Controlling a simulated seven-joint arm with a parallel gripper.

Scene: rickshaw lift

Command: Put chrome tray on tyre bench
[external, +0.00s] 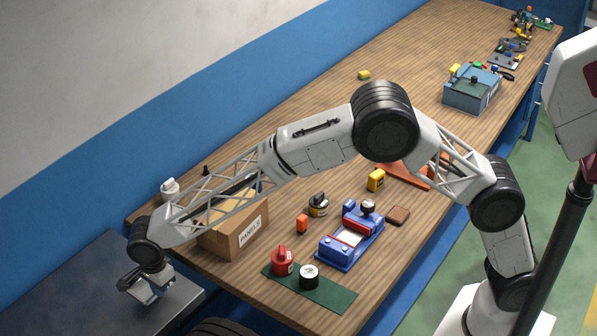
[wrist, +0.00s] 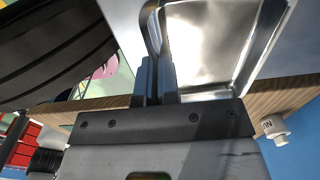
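In the wrist view the chrome tray (wrist: 212,45) is a shiny, shallow metal pan. My gripper (wrist: 157,68) has its two dark fingers close together on the tray's near-side rim. In the external view my gripper (external: 133,281) is at the lower left, past the end of the wooden table, above a grey-blue flat surface (external: 65,275). The tray shows there as a small silvery shape (external: 172,294) beside the fingers. I cannot tell whether it touches that surface. A black tyre (external: 218,328) shows at the bottom edge and a large ribbed one (wrist: 45,50) fills the wrist view's upper left.
The wooden table (external: 300,120) holds a cardboard box (external: 228,236), a white bottle (external: 170,189), a blue device (external: 350,240) and a green mat (external: 330,294) with a red and a white-black item. A blue-grey toolbox (external: 470,92) stands farther back. The grey-blue surface looks clear.

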